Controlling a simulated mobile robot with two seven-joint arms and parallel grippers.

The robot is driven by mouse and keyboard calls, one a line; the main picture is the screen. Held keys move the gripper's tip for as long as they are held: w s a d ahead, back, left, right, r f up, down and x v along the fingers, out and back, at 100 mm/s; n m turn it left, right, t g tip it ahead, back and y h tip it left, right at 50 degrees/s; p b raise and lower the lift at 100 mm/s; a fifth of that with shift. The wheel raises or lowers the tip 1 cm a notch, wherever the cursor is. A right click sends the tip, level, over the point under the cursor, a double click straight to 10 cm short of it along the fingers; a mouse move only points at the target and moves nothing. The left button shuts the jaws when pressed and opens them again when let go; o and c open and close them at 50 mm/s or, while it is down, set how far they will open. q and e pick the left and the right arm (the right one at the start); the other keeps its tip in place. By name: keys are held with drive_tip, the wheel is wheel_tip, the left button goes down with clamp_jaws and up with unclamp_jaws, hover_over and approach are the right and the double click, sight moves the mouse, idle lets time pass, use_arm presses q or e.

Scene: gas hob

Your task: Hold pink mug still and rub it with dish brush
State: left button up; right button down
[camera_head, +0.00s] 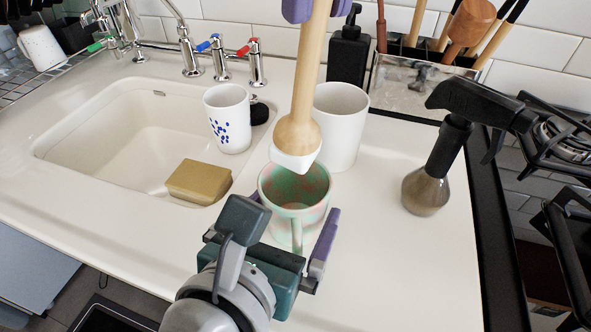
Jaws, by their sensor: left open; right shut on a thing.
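The pink mug (268,198), mottled pink and green, stands upright on the white counter with its handle toward me. My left gripper (290,225) is open at the near side of the mug, with its fingers on either side of the handle. I cannot tell whether a finger touches the mug. My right gripper (311,9), only its purple fingers in view at the top edge, is shut on the dish brush (306,85). The brush hangs head down, and its pale bristle end is just above the mug's far rim.
A plain white mug (343,125) stands right behind the pink mug. A blue-spotted mug (228,120) and a sponge (199,182) are by the sink (110,130). A spray bottle (428,185) stands at right, near the hob (560,150). Counter at lower right is clear.

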use_arm(q)
drive_tip(key=v, duration=1.1)
drive_tip(key=shift+s, duration=0.15)
drive_tip(key=w+a+r+n+g+y+p, duration=0.2)
drive_tip(key=a+r+n+y+p, duration=0.6)
drive_tip(key=n, duration=1)
drive_tip(key=s+a+r+n+g+h+p, duration=0.25)
drive_tip(key=s+r+n+p, duration=0.2)
drive_tip(key=n, duration=0.55)
drive_tip(key=s+a+r+n+g+h+p, duration=0.1)
drive_tip(key=s+a+r+n+g+p, duration=0.4)
drive_tip(key=n, duration=0.4)
use_arm(e)
drive_tip(key=s+d+r+m+p, duration=0.15)
drive_tip(key=d+r+m, duration=0.45)
drive_tip(key=d+r, duration=1.1)
use_arm(q)
wheel_tip(320, 180, up, 37)
drive_tip(key=d+n+p, duration=0.1)
drive_tip(key=p, duration=3.6)
drive_tip(key=shift+r, duration=0.15)
use_arm(e)
wheel_tip(320, 180, up, 39)
drive_tip(key=s+a, duration=0.1)
drive_tip(key=shift+a+h, duration=0.3)
drive_tip(key=shift+h, duration=0.1)
